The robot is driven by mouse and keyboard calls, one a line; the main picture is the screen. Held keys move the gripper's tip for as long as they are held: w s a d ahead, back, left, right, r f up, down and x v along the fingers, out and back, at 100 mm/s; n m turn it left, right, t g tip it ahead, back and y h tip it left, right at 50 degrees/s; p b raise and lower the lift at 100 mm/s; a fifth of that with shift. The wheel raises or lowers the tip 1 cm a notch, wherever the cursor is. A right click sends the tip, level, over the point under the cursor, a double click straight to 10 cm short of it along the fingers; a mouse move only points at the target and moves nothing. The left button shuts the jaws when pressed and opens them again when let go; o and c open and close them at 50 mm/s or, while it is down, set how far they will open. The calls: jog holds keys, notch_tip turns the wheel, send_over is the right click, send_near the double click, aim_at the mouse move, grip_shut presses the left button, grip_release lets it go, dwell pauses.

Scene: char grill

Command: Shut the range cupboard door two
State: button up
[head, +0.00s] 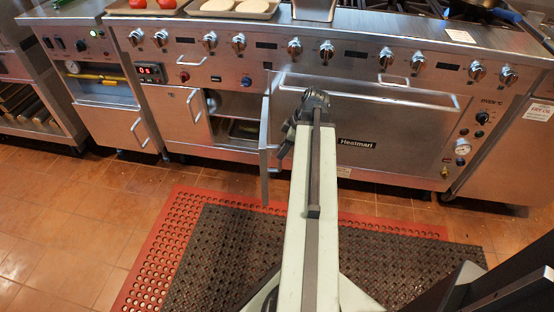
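The range cupboard has an open bay (236,128) in the lower left of the steel range, with shelves showing inside. Its right-hand door (265,150) stands swung out toward me, seen nearly edge-on, with a bar handle on it. The left-hand door (175,115) beside the bay looks shut or almost shut. My gripper (316,98) is at the far end of my arm, to the right of the open door and in front of the oven. Its fingers are dark and small, and I cannot tell whether they are open or touch the door.
The Heatmari oven door (380,125) with its long bar handle is shut behind my gripper. Knobs line the range front. A red mat and a dark mat (215,255) lie on the tiled floor. Fryers (95,90) stand to the left. Floor (70,215) at left is clear.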

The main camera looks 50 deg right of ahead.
jog(key=b, duration=0.5)
send_over(278, 169)
jog(key=f, duration=0.6)
jog(key=shift+w+d+f, duration=0.1)
jog(key=shift+w+d, duration=0.2)
jog(key=shift+w+a+f+b, duration=0.15)
jog(key=shift+f+b, duration=0.1)
jog(key=shift+b, duration=0.2)
jog(key=shift+r, duration=0.1)
grip_shut()
